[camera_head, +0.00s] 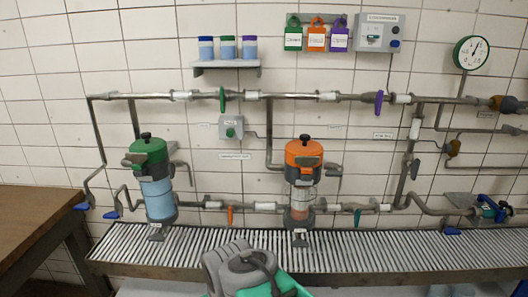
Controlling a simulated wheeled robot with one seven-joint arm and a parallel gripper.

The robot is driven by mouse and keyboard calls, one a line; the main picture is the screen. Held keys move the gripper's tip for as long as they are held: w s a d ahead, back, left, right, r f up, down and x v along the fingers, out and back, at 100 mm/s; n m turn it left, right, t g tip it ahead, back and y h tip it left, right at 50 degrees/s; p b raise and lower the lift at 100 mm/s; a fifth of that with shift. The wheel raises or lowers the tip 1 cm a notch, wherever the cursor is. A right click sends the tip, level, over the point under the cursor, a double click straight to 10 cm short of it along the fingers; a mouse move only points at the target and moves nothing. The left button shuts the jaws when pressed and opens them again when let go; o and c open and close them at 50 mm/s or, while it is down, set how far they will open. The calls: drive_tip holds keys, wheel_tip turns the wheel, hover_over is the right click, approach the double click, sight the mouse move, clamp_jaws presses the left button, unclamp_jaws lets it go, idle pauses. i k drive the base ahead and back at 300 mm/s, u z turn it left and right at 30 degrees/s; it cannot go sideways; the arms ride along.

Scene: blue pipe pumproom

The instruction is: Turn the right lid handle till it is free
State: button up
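The right canister has an orange lid (302,147) with a dark knob on top. A dark grey handle (309,162) crosses the front of this lid, roughly level. The canister's lower part (302,200) is clear, and it stands upright at the rear of the roller conveyor. The left canister has a green lid (148,147) with a similar dark handle (134,160) and a pale blue body (158,197). I see no gripper fingers at either lid. A grey and teal shape at the bottom edge may be part of my arm; no fingertips show there.
Metal pipes (300,97) with coloured valve handles run along the tiled wall behind the canisters. The roller conveyor (400,255) spans the front and is mostly bare. A wooden table (35,225) stands at left. A shelf (226,69) holds three small jars.

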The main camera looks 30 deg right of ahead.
sight(304, 161)
drive_tip(key=u, duration=2.6)
drive_tip(key=k, duration=1.05)
drive_tip(key=z, duration=1.2)
drive_tip(key=i, duration=1)
drive_tip(key=u, duration=0.05)
